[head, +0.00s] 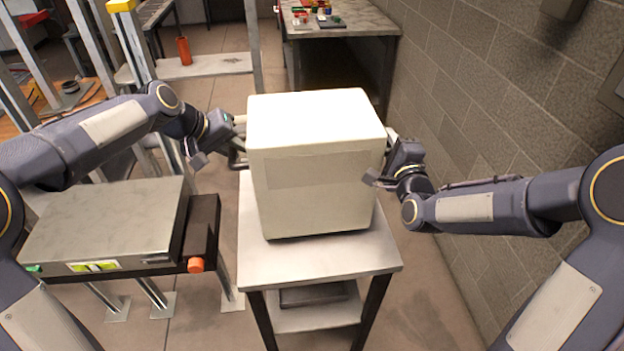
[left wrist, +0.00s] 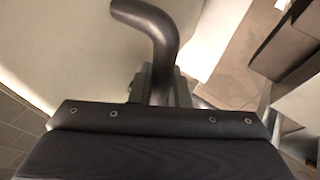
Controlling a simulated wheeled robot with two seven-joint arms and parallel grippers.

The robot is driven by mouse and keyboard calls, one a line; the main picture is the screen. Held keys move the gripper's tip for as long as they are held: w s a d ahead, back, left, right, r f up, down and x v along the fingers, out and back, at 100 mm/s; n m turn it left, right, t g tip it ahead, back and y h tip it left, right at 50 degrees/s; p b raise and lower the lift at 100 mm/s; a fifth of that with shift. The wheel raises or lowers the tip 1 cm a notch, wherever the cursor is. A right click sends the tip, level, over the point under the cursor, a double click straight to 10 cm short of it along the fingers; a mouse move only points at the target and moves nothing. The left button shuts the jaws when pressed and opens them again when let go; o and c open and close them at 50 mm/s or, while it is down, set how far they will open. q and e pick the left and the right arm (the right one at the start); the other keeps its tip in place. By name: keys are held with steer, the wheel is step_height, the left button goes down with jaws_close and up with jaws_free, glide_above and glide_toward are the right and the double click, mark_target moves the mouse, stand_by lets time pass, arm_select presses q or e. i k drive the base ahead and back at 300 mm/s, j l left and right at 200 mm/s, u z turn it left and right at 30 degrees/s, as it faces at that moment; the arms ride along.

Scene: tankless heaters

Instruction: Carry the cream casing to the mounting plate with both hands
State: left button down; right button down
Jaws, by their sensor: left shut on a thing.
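The cream casing (head: 315,165) is a large box standing upright over the small metal table (head: 300,252) in the middle of the head view. Its lower edge looks very close to the tabletop; I cannot tell whether it touches. My left gripper (head: 238,138) is at the casing's left side, shut on a dark curved handle (left wrist: 150,25). The handle fills the top middle of the left wrist view, beside the casing's pale wall (left wrist: 70,50). My right gripper (head: 384,162) is at the casing's right side, its fingers partly hidden. I cannot identify the mounting plate for sure.
A low stand with a grey flat top (head: 105,225) and an orange knob (head: 196,265) is close on the left. A block wall (head: 500,90) runs along the right. A workbench (head: 345,20) with small items stands behind. Metal posts rise at the back left.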

mark_target(107, 214)
steer(key=j, duration=2.75)
